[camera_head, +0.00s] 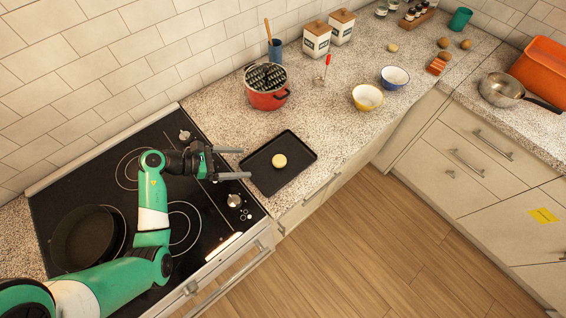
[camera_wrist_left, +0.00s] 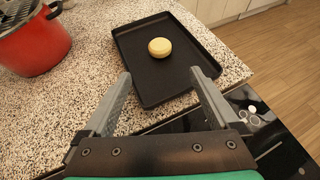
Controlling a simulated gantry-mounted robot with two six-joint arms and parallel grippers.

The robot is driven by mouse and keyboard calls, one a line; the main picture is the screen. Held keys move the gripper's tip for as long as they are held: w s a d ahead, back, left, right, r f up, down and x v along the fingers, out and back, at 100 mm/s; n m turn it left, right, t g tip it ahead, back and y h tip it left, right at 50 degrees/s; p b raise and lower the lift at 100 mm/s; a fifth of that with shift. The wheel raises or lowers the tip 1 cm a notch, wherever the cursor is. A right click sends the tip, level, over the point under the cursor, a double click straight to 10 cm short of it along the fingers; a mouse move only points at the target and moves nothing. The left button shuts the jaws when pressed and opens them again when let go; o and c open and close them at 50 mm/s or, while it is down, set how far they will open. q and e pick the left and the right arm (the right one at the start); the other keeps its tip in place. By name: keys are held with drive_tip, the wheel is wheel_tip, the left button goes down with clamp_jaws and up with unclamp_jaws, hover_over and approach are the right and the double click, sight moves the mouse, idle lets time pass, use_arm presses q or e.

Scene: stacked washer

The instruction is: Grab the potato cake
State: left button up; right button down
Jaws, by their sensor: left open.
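The potato cake (camera_head: 279,160) is a small round yellow patty. It lies on a black rectangular tray (camera_head: 267,184) on the speckled counter. It also shows in the left wrist view (camera_wrist_left: 160,47), near the tray's middle. My left gripper (camera_head: 246,163) is open and empty, with its fingers pointing at the tray from the stove side. In the left wrist view the fingers (camera_wrist_left: 160,82) are spread wide, and the potato cake lies beyond the tips, between their lines. My right gripper is not in view.
A red pot (camera_head: 266,99) with a dark grated top stands behind the tray. A frying pan (camera_head: 84,238) sits on the black stovetop (camera_head: 150,190). A yellow bowl (camera_head: 367,97) and a blue bowl (camera_head: 394,77) stand farther right. The counter between the tray and the yellow bowl is clear.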

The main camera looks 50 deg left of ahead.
use_arm(q)
approach(275, 161)
drive_tip(key=x, duration=0.3)
drive_tip(key=shift+f+b, duration=0.3)
drive_tip(key=shift+r+b+x, duration=0.2)
drive_tip(key=shift+b+x, duration=0.2)
drive_tip(key=shift+x, duration=2.5)
drive_tip(key=c, duration=1.4)
drive_tip(key=shift+c, duration=0.2)
drive_tip(key=shift+r, duration=0.15)
